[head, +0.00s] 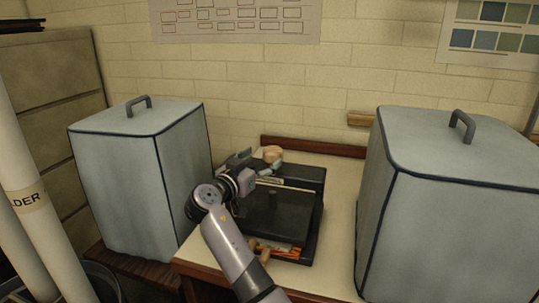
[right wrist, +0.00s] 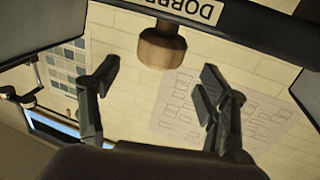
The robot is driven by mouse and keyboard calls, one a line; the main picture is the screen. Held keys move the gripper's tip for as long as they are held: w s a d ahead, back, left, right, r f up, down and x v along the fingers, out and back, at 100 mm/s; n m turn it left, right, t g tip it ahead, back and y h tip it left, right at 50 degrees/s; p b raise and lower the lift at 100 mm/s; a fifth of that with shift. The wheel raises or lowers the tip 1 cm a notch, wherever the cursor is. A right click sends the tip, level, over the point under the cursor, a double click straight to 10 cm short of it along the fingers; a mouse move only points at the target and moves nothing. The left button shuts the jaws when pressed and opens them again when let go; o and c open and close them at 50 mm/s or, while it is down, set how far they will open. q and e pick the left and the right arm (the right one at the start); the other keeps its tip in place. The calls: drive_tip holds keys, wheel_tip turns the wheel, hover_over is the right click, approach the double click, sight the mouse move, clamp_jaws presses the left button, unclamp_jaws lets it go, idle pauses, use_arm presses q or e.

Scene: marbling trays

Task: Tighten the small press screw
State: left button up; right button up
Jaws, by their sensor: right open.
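A black press (head: 283,212) stands on the pale table in the middle of the head view. A round wooden knob (head: 272,152), seemingly the small press screw, shows at its back beam. In the right wrist view the knob (right wrist: 161,48) sits against a black bar with a light label, upside down. My right gripper (head: 256,164) is beside the knob in the head view. In the wrist view its two fingers (right wrist: 160,72) are spread and empty, with the knob just beyond the gap between the tips. Contact cannot be made out. My left gripper is out of view.
Large blue-grey covered boxes stand left (head: 125,180) and right (head: 450,210) of the press. A wooden handle (head: 262,248) and orange material show at the press front. Bare tabletop (head: 341,215) lies right of the press. A brick wall stands behind.

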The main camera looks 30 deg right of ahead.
drive_tip(key=v, duration=0.6)
idle(2.4)
